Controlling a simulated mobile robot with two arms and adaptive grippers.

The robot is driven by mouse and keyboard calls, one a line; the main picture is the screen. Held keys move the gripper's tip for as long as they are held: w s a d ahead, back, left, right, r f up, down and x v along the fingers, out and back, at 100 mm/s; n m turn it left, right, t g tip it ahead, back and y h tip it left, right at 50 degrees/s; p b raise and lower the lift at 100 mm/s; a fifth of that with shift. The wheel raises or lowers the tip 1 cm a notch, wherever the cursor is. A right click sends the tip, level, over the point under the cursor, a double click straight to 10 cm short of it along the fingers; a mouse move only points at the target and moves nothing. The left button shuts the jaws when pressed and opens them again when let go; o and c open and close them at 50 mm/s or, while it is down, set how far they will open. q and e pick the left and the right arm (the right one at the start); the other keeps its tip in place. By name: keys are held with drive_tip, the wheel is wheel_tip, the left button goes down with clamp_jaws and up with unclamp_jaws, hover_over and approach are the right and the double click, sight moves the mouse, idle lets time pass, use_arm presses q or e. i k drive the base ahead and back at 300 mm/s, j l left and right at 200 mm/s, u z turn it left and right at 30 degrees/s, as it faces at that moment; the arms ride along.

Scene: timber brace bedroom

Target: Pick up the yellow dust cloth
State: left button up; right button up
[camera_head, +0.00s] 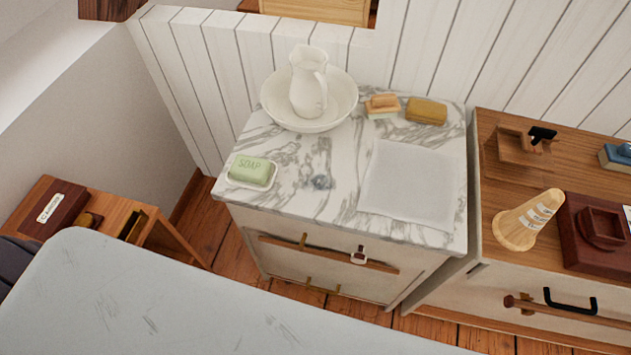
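A mustard-yellow, folded-looking item (426,111) lies at the back right of the marble top (290,160) of a washstand, close to the white plank wall. It is the thing that best matches the yellow dust cloth, though it is small and its fabric is hard to make out. Nothing covers it. Neither of my grippers shows in the head view.
A tan brush-like item (382,103) lies just left of it. A white basin (335,112) with a jug (308,82), green soap (250,171) and a white cloth (410,185) share the top. A wooden-topped cabinet (490,190) stands right; a pale surface (180,300) fills the foreground.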

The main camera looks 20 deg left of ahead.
sight(430, 112)
drive_tip(key=l+u, duration=0.3)
drive_tip(key=u, duration=0.15)
drive_tip(key=l+u, duration=0.3)
drive_tip(key=u, duration=0.15)
drive_tip(key=k+j, duration=0.05)
